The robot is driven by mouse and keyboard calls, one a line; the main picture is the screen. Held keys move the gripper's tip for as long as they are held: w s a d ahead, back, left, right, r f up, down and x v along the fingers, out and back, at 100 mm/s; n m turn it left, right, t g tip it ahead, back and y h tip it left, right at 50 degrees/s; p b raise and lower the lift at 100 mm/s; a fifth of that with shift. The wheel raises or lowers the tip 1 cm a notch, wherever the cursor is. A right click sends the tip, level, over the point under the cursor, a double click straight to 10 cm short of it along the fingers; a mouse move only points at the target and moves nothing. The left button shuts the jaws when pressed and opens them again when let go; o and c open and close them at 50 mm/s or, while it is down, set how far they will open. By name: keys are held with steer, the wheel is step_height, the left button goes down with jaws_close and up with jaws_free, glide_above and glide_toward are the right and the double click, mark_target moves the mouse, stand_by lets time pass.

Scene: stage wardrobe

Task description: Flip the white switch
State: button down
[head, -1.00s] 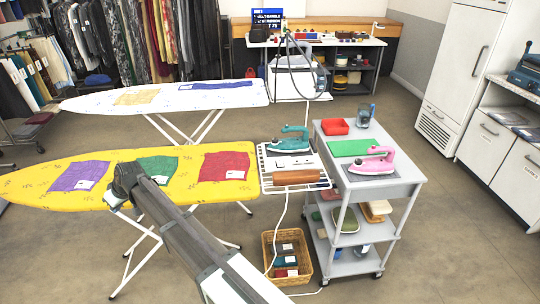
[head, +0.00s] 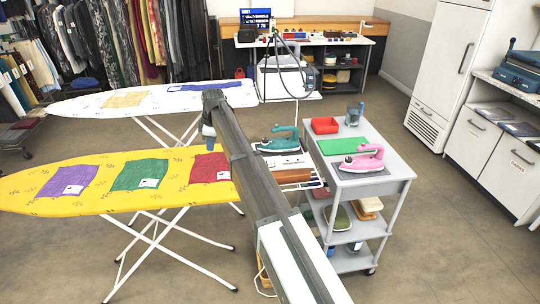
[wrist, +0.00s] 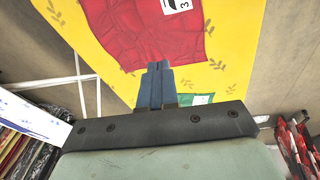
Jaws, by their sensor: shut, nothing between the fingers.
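I cannot clearly make out a white switch in either view. A white panel (head: 284,161) with small dark marks lies in front of the teal iron (head: 280,139), partly behind my arm; its details are too small to read. My gripper (head: 209,143) hangs over the far edge of the yellow ironing board (head: 95,201), above the red cloth. In the wrist view my gripper (wrist: 157,70) is shut and empty, its blue-grey fingers together, with the red cloth (wrist: 130,30) and yellow board beyond them.
A white ironing board (head: 150,101) is behind. My arm hides most of the basket.

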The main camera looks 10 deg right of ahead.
step_height(320, 180, up, 5)
steer(key=n+g+h, duration=0.2)
glide_above(270, 160)
steer(key=shift+d+f, duration=0.1)
steer(key=shift+f, duration=0.1)
steer(key=shift+f, duration=0.15)
step_height(270, 160, down, 14)
steer(key=shift+r, duration=0.1)
steer(key=shift+f, duration=0.2)
steer(key=shift+s, duration=0.15)
